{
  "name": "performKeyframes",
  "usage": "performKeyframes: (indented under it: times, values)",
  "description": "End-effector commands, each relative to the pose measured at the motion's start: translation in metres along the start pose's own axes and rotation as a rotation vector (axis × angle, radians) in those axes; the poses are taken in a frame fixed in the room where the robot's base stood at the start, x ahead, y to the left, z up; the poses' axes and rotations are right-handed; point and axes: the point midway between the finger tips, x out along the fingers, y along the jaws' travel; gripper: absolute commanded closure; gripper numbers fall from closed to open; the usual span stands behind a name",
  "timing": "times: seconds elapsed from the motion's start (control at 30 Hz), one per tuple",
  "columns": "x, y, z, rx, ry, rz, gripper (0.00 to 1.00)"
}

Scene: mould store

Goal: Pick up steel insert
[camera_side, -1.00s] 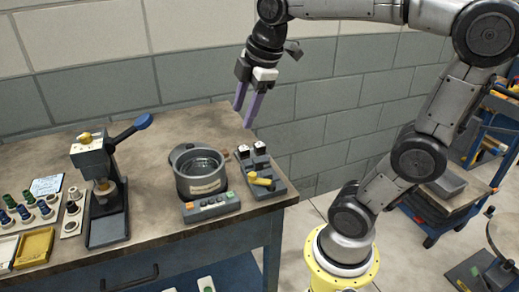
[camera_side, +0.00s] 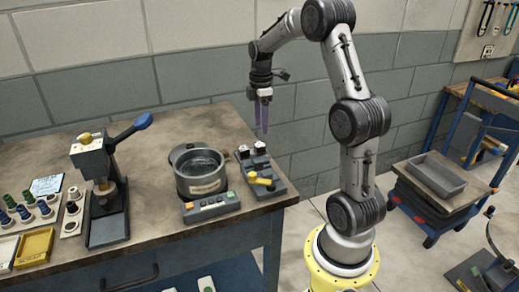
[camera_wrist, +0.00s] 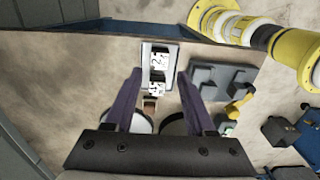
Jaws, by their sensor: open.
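I cannot tell for sure which piece is the steel insert. Two small black-and-white pieces (camera_side: 260,148) stand at the back of a dark fixture (camera_side: 274,187) with a yellow lever (camera_side: 262,180), at the bench's right end. My gripper (camera_side: 263,131) points down with its purple fingers apart and empty, appearing just above these pieces; the exact gap is unclear. In the wrist view, a pale holder with black-and-white markings (camera_wrist: 158,60) shows between and beyond the fingertips (camera_wrist: 161,74). A grey stepped block (camera_wrist: 220,80) and the yellow lever (camera_wrist: 238,106) lie right of it.
A round dark pot (camera_side: 202,178) with a button panel (camera_side: 210,207) stands left of the fixture. A lever press (camera_side: 100,185) and small coloured pieces (camera_side: 28,207) are further left. The bench edge drops off at right. A cart with a grey tray (camera_side: 437,180) stands beyond.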

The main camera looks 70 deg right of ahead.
Motion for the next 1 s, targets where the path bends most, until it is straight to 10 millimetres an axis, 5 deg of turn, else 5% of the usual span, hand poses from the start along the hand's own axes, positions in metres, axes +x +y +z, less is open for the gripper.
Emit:
performKeyframes:
  times: [0.7,1.0]
  values:
    - [0.083,0.000,-0.005,-0.001,0.000,-0.002,0.45]
    - [0.088,0.000,-0.005,-0.001,0.000,0.001,0.45]
